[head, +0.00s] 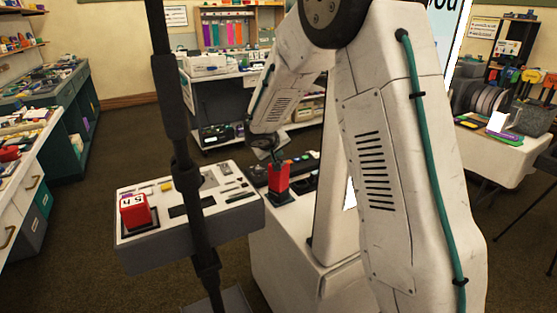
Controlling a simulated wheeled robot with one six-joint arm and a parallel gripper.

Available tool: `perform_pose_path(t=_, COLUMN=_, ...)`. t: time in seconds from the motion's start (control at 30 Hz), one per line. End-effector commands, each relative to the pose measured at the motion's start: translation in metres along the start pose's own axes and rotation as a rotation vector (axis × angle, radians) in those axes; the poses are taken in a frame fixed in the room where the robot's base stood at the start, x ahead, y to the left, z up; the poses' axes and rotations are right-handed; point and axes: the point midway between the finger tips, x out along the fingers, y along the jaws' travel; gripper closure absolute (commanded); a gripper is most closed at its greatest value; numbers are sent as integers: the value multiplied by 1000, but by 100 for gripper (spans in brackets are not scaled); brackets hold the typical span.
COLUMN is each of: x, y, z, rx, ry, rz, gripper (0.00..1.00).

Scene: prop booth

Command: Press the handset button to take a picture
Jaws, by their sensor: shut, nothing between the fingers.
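A red upright block (278,180) stands in a dark base on a white stand; it may be the handset, but its button is too small to make out. My gripper (278,160) is small and dark in this view. It points down just above the red block, shut and with nothing held. I cannot tell whether its tips touch the block. A grey-sided panel (190,242) to the left carries a red cube (135,212) with white markings, a yellow piece and dark slots. The camera for the picture is not clearly identifiable.
A dark upright pole (180,130) crosses in front of the panel. A dark strip with small coloured keys (300,160) lies behind the red block. Cluttered counters (60,110) line the left, shelves stand behind, and a white-covered table (490,150) is at right. Brown floor is open at left.

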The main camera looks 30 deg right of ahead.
Motion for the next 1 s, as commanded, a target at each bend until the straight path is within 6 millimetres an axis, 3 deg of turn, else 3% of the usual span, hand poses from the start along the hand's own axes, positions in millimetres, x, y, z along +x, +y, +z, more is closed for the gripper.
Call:
perform_pose_path(t=0.53, x=-9, y=7, z=-7, rx=0, ry=3, rz=1, gripper=100)
perform_pose_path(t=1.0, x=-40, y=29, z=-29, rx=0, ry=3, rz=1, gripper=100)
